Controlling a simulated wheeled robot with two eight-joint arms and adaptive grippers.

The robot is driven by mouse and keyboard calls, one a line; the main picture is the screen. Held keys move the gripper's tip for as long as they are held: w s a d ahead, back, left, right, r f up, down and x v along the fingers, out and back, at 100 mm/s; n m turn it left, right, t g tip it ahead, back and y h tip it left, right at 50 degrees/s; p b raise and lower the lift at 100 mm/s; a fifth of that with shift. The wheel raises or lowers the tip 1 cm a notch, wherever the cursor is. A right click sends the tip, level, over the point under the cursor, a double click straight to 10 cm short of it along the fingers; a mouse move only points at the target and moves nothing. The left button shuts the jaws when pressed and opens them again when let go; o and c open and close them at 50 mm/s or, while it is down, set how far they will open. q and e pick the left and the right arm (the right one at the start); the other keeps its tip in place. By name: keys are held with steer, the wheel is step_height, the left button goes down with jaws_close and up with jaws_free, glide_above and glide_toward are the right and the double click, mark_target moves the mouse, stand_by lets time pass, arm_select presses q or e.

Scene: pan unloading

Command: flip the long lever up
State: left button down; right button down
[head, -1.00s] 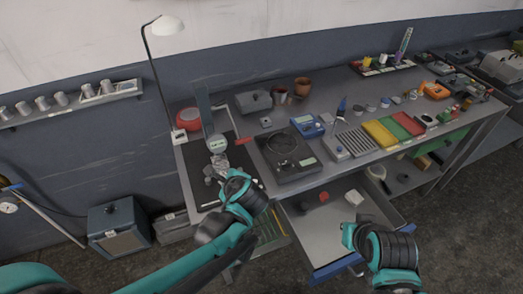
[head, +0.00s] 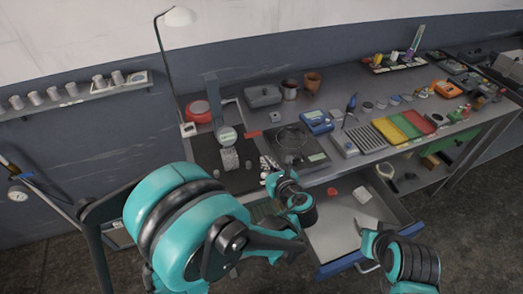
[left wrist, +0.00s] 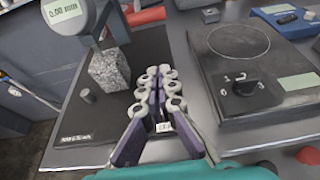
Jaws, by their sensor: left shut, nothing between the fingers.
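My left gripper (head: 268,163) is at the front right of the dark mat, beside the hot plate. In the left wrist view its fingers (left wrist: 157,98) are together with nothing between them, over the right edge of the mat (left wrist: 68,130). A round gauge (left wrist: 66,12) reading 0.00 mm stands at upper left, with a speckled block (left wrist: 110,70) below it and a small grey peg (left wrist: 88,95) to the left. The gauge also shows in the head view (head: 227,135). I cannot pick out a long lever for certain.
The hot plate (left wrist: 240,55) with a black knob (left wrist: 243,86) lies close to the right of the fingers. A blue device (head: 317,122) stands behind it. The open drawer (head: 345,225) juts out below the bench front. A lamp (head: 180,17) rises at the back.

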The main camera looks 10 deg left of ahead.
arm_select(q)
steer(key=b+x, duration=0.2)
steer(key=x, duration=0.7)
steer(key=shift+w+a+f+b, duration=0.1)
steer(key=shift+w+a+b, duration=0.15)
steer(key=shift+w+b, duration=0.1)
steer(key=r, duration=0.3)
steer(key=shift+s+d+r, duration=0.1)
steer(key=shift+s+r, duration=0.1)
steer(key=shift+r, duration=0.1)
steer(key=shift+w+r, duration=0.1)
steer(key=shift+r, duration=0.1)
steer(key=shift+r, duration=0.1)
